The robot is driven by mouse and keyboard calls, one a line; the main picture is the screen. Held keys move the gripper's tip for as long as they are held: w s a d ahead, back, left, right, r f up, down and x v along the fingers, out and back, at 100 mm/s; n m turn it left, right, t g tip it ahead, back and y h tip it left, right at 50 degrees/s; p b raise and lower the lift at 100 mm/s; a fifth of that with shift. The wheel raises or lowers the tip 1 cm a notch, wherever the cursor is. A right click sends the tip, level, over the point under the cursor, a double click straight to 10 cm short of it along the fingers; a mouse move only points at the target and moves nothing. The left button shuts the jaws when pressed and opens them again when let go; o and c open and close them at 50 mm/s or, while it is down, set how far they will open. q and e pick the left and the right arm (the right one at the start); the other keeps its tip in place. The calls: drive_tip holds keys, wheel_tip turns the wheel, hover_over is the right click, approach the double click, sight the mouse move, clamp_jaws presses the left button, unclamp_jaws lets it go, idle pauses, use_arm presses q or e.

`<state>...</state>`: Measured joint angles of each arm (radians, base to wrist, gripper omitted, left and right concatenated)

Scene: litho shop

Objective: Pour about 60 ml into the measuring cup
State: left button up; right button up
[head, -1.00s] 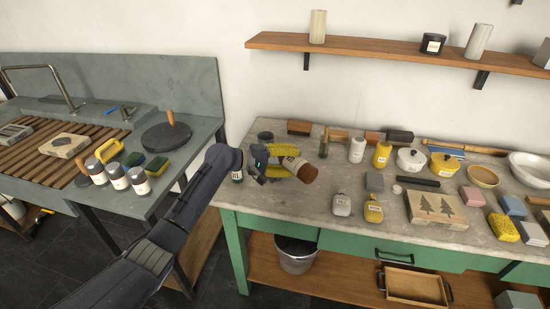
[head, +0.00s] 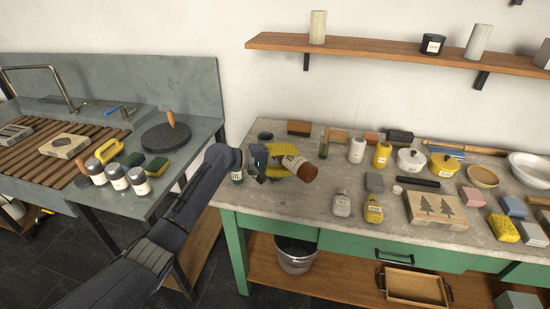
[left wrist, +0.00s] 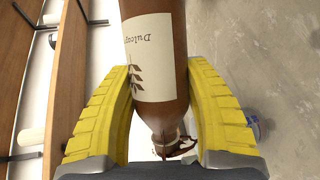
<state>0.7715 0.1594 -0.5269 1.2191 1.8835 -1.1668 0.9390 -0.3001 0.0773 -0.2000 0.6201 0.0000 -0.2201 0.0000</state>
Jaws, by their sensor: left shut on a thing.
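My left gripper (head: 274,165) is above the left part of the stone-topped table. Its yellow fingers are shut around a brown bottle with a white label (head: 290,162). The bottle lies tilted well over, its broad brown end to the right and its narrow end hidden behind the gripper. In the left wrist view the bottle (left wrist: 154,60) sits between both yellow fingers, with its narrow neck near the gripper's palm. No liquid stream shows. I cannot pick out the measuring cup for sure. My right gripper is out of view.
A grey bottle (head: 341,204) and a yellow bottle (head: 373,209) stand to the right. The table (head: 300,215) has clear room near its front left edge.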

use_arm(q)
drive_tip(key=shift+a+r, duration=0.1)
drive_tip(key=shift+r, duration=0.05)
idle(0.7)
drive_tip(key=shift+s+f+m+t+y, duration=0.15)
drive_tip(key=shift+f+m+y, duration=0.15)
drive_tip(key=shift+f+m, duration=0.25)
drive_tip(key=shift+s+f+m+t+y, duration=0.15)
drive_tip(key=shift+f+m+y, duration=0.15)
drive_tip(key=shift+f+m, duration=0.25)
drive_tip(key=shift+w+f+m, duration=0.2)
drive_tip(key=shift+f+m, duration=0.1)
drive_tip(key=shift+f, duration=0.15)
drive_tip(key=shift+r+b, duration=0.1)
drive_tip(key=shift+b, duration=0.2)
